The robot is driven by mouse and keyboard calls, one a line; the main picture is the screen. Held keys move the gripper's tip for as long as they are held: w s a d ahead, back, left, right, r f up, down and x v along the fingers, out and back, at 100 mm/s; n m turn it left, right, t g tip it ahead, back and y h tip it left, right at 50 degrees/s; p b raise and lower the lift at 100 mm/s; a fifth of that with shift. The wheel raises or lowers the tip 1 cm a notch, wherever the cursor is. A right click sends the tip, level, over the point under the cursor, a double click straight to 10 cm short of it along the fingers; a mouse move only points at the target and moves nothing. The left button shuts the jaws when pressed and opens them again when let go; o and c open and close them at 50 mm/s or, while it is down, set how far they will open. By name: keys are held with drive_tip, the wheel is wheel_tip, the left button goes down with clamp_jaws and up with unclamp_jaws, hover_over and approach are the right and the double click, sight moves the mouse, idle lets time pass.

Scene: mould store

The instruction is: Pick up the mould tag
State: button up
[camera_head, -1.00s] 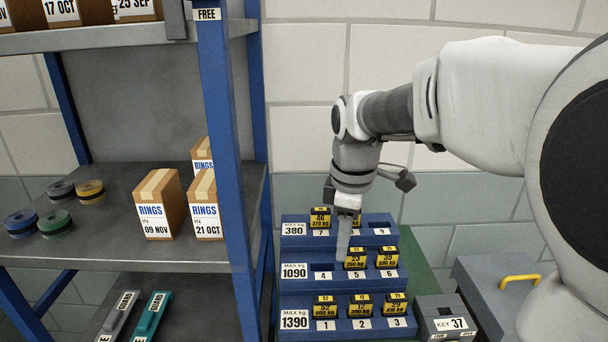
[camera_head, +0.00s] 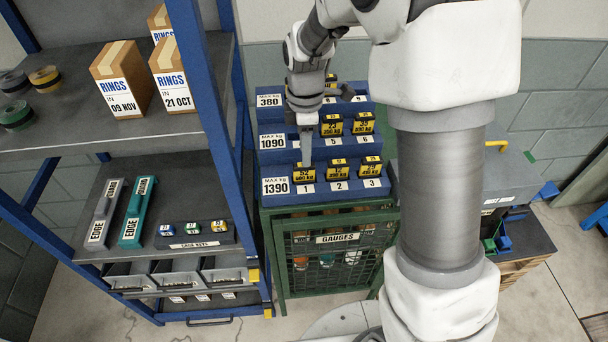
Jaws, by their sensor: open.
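Several yellow-and-black mould tags stand in a blue stepped rack (camera_head: 268,187). The bottom step, marked 1390, holds a left tag reading 52 (camera_head: 304,174) at slot 1, a middle tag (camera_head: 338,169) at slot 2 and a right tag (camera_head: 371,167) at slot 3. The middle step, marked 1090, holds a tag reading 23 (camera_head: 332,125) and one reading 35 (camera_head: 364,122). A top-step tag (camera_head: 330,83) is partly hidden by my arm. My gripper (camera_head: 306,160) is open, pointing down at the slot 1 tag; whether it touches is unclear.
A green mesh cabinet labelled GAUGES (camera_head: 337,239) stands under the rack. A shelf with a blue post (camera_head: 208,100) rises close on the left, bearing boxes (camera_head: 123,85) and a case-keys block (camera_head: 193,233). My arm blocks the view to the right.

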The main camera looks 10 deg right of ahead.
sight(304, 169)
drive_tip(key=shift+s+a+f, duration=0.1)
drive_tip(key=shift+s+f, duration=0.05)
drive_tip(key=shift+f, duration=1.35)
drive_tip(key=shift+s+a+f, duration=0.1)
drive_tip(key=shift+s+f, duration=0.05)
drive_tip(key=shift+f, duration=1.3)
clamp_jaws()
